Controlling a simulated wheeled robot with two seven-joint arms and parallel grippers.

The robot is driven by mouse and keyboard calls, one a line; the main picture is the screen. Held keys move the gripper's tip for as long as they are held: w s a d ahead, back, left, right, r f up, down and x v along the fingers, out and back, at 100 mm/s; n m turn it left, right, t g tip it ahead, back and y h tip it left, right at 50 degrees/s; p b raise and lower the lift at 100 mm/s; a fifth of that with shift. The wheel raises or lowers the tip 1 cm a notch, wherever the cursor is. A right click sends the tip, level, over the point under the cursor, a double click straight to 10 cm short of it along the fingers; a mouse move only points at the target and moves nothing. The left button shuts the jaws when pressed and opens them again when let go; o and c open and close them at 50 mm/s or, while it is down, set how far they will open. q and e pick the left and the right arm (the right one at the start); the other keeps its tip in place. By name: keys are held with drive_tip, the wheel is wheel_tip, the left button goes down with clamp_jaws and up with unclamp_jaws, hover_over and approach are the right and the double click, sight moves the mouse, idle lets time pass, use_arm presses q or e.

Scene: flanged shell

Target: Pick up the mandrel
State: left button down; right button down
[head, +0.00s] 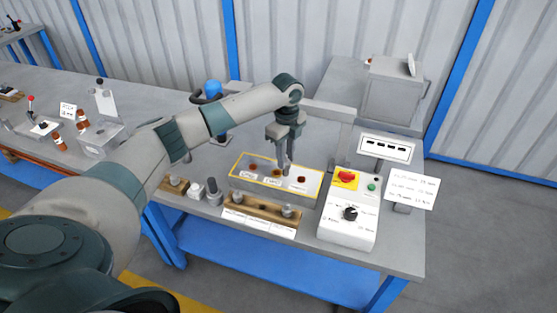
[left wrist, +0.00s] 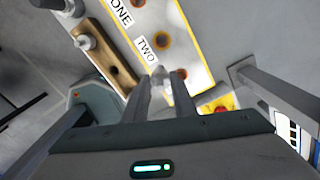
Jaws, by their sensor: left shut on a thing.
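My left gripper (head: 287,160) is over the yellow-edged grey fixture (head: 240,168), pointing down. In the left wrist view my gripper (left wrist: 161,92) is shut on a pale metal piece, which I take to be the mandrel (left wrist: 160,75). Only its end shows between the fingers; the rest is hidden. Its tip is close to the fixture's surface, but I cannot tell whether it touches. The fixture has several rust-coloured round spots, with labels reading ONE and TWO in the left wrist view. My right gripper is not in view.
A wooden rack (head: 262,214) with metal pegs lies in front of the fixture. A control box (head: 347,222) with a red button stands right of it. A dark-topped cylinder (head: 213,190) stands at left. A grey cabinet (head: 392,92) is behind right.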

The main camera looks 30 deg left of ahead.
use_arm(q)
drive_tip(key=s+d+r+b, duration=0.1)
drive_tip(key=s+d+r, duration=0.1)
drive_tip(key=d+r, duration=0.2)
drive_tip(key=shift+s+d+b, duration=0.25)
drive_tip(key=shift+d+b, duration=0.05)
drive_tip(key=shift+d, duration=0.75)
